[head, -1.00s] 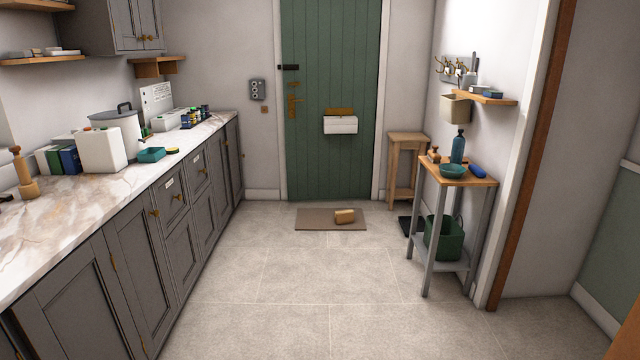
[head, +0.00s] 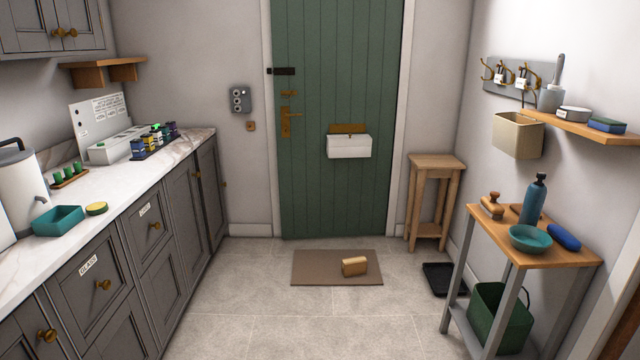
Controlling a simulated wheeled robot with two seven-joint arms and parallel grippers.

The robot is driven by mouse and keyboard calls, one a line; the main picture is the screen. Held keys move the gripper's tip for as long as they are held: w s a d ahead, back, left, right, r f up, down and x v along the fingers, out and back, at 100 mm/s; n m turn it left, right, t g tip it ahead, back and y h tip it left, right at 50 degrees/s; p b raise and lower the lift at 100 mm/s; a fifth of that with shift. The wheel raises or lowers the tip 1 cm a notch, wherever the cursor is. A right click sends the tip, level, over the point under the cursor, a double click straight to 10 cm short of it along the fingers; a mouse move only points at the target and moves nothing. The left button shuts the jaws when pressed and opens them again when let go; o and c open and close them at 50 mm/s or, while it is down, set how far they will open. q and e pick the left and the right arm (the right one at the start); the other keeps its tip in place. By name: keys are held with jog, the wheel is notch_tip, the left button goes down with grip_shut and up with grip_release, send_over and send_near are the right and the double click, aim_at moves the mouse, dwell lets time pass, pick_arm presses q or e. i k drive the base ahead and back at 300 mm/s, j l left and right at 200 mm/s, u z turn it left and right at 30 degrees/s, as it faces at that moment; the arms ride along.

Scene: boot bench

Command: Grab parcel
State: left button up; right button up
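The parcel (head: 354,266) is a small tan box. It lies on the brown doormat (head: 312,268) on the floor in front of the green door, right of the mat's middle. Nothing covers it in the head view. Neither of my grippers shows in the head view.
The tiled floor up to the mat is clear. Grey cabinets with a marble counter (head: 120,188) run along the left. At the right stand a small bench (head: 574,246) with a green bin (head: 499,318) beneath, a black tray (head: 443,281) and a wooden stool (head: 436,161). A white letter box (head: 349,147) hangs on the door.

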aim_at(353, 266)
jog(key=i, duration=2.35)
